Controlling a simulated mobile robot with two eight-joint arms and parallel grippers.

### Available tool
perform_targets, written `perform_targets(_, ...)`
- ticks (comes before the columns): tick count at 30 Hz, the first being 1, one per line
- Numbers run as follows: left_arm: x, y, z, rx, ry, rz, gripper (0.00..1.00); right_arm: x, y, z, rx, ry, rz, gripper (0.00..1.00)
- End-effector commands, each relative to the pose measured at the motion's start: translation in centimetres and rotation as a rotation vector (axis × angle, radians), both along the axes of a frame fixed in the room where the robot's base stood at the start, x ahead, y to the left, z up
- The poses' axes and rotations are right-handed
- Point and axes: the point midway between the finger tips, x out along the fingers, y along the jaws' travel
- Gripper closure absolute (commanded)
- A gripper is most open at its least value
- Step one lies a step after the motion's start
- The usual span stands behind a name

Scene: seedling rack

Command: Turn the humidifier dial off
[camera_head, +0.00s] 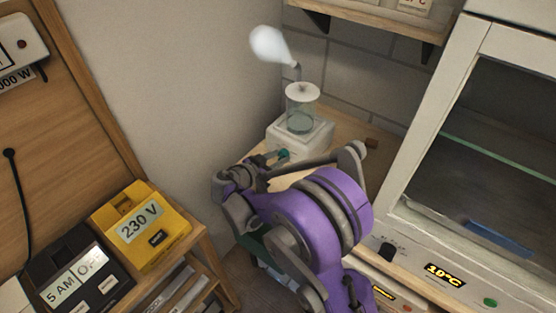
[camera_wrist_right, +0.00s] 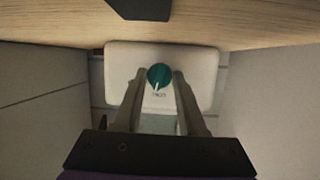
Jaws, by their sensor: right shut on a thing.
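The humidifier (camera_head: 300,132) has a white base, a clear tank and a white lid. It stands on a wooden shelf in the back corner, and a white mist plume (camera_head: 270,44) rises from its nozzle. Its round teal dial (camera_head: 283,154) is on the front of the base. In the right wrist view the dial (camera_wrist_right: 159,76) carries a white pointer mark, with small lettering below it too blurred to read. My right gripper (camera_head: 270,159) is at the dial, and its two fingers (camera_wrist_right: 160,82) are shut on the dial's sides. My left gripper is not in view.
A yellow 230 V box (camera_head: 141,226) and a black 5 AMP box (camera_head: 78,272) stand on a wooden unit at the left. A glass-fronted cabinet (camera_head: 486,150) with a 10°C display is at the right. A shelf (camera_head: 370,18) hangs above the humidifier.

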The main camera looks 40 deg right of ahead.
Motion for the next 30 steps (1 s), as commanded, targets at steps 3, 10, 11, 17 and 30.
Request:
perform_targets(3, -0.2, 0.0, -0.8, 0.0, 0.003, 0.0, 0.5, 0.1, 0.1, -0.3, -0.031, 0.106, -0.001, 1.0)
perform_targets(10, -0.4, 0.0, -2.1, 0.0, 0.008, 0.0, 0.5, 0.2, 0.1, -0.4, -0.092, 0.316, 0.0, 1.0)
perform_targets(11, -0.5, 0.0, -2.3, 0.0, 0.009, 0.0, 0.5, 0.2, 0.1, -0.4, -0.099, 0.344, 0.0, 1.0)
perform_targets(17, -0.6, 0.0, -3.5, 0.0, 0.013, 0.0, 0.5, 0.3, 0.1, -0.5, -0.153, 0.526, -0.001, 1.0)
perform_targets(30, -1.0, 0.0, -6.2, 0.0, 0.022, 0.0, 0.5, 0.5, 0.2, -0.7, -0.26, 0.894, -0.001, 1.0)
